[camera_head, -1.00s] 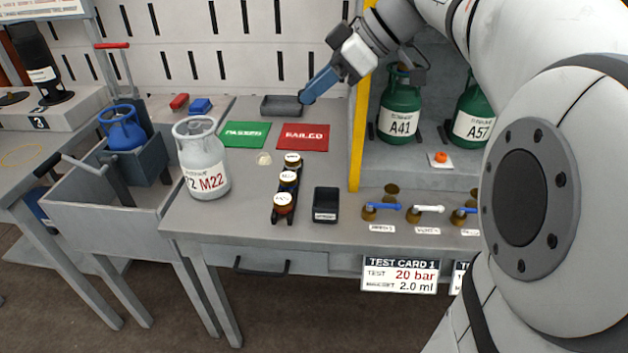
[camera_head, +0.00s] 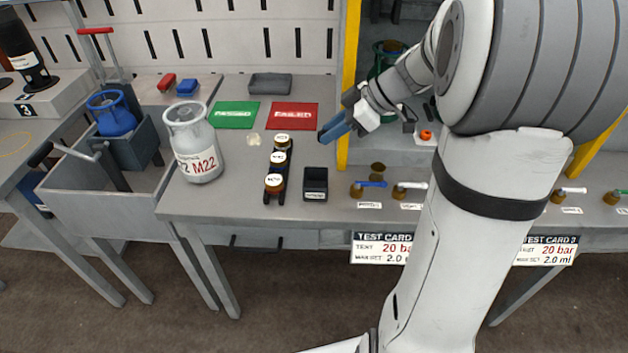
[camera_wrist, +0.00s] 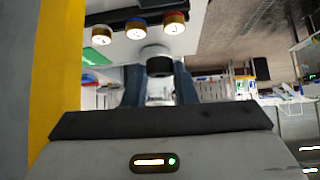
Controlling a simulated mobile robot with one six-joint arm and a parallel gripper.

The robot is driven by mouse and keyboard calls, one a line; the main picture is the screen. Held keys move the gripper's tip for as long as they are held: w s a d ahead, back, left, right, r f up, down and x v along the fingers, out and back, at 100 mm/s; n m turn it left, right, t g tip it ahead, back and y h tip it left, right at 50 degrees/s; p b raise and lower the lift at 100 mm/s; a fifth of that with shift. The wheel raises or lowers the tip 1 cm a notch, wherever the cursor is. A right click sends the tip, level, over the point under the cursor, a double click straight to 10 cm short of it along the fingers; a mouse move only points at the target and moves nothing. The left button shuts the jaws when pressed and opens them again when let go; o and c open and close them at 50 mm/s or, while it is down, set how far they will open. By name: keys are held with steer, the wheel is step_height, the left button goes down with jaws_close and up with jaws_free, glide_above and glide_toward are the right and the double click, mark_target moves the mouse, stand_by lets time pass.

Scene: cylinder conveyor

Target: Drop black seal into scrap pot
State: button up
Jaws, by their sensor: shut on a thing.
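My gripper (camera_head: 322,137) has blue fingers pointing down and left, above the bench between the red mat and the yellow post. In the wrist view the fingers close on a small black ring-like piece, which looks like the black seal (camera_wrist: 159,67). In the head view the seal is too small to make out clearly. A small black open box (camera_head: 315,184), probably the scrap pot, stands on the bench below and in front of my gripper. Its label is too small to read. My gripper is apart from it.
A rack with several white-capped vials (camera_head: 279,158) stands left of the black box. A grey tray (camera_head: 270,84), green mat (camera_head: 236,114) and red mat (camera_head: 293,116) lie behind. A yellow post (camera_head: 347,85) rises close to my gripper. A grey-white cylinder (camera_head: 195,150) stands at the left.

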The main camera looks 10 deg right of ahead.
step_height(320, 180, down, 6)
steer(key=shift+r+b, duration=0.15)
steer(key=shift+b, duration=1)
steer(key=o, duration=1)
steer(key=v, duration=0.7)
steer(key=shift+s+d+r+p, duration=0.1)
steer(key=shift+d+r+p, duration=0.15)
steer(key=shift+r+p, duration=0.1)
steer(key=shift+f, duration=0.1)
